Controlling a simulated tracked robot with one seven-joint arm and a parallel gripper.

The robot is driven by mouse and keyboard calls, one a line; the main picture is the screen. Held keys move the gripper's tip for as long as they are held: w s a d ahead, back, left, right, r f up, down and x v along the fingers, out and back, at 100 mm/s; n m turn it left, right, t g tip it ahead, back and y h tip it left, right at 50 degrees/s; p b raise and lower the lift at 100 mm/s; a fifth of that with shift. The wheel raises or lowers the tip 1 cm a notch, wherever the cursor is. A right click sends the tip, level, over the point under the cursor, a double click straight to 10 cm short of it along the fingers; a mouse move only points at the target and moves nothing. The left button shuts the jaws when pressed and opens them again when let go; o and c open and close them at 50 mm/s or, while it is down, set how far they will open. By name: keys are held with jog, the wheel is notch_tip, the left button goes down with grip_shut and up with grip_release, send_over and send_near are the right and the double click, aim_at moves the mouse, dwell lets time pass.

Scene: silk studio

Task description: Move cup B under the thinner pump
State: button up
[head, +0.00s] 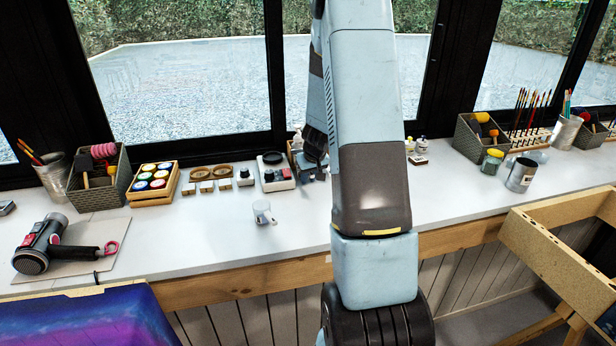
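A small pale, translucent cup (262,211) stands on the white counter left of my arm. No letter is readable on it, so I cannot tell whether it is cup B. A white pump-topped bottle (297,139) stands at the back, partly hidden by my arm. Small bottles (421,145) stand right of the arm; which pump is thinner cannot be told. The dark end of my arm points down behind the cup, near the pump bottle. My gripper (312,168) is small and mostly hidden there; its fingers are not clear.
A scale-like device (275,172), small blocks and a paint-jar tray (153,184) line the back. A hair dryer (42,243) lies on a board at left. A metal can (521,175) and brush holders stand at right. The counter around the cup is clear.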

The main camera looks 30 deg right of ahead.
jog(key=o, duration=0.5)
jog(key=shift+r, duration=0.1)
jog(key=v, duration=1.3)
jog(key=s+a+r+n+y, duration=0.1)
jog(key=s+a+r, duration=0.9)
jog(key=a+r, duration=0.25)
jog(key=shift+t+h, duration=0.3)
jog(key=shift+t, duration=0.3)
jog(key=s+a+r, duration=0.1)
jog(key=s+a, duration=0.1)
jog(key=s, duration=0.3)
jog(key=s+a+r, duration=0.2)
jog(key=s+a, duration=0.1)
jog(key=s, duration=0.3)
jog(key=s+a+r, duration=0.1)
jog(key=s+a, duration=0.2)
jog(key=s, duration=0.3)
jog(key=shift+s+a+r, duration=0.1)
jog(key=shift+a+r, duration=0.05)
jog(key=shift+r, duration=0.1)
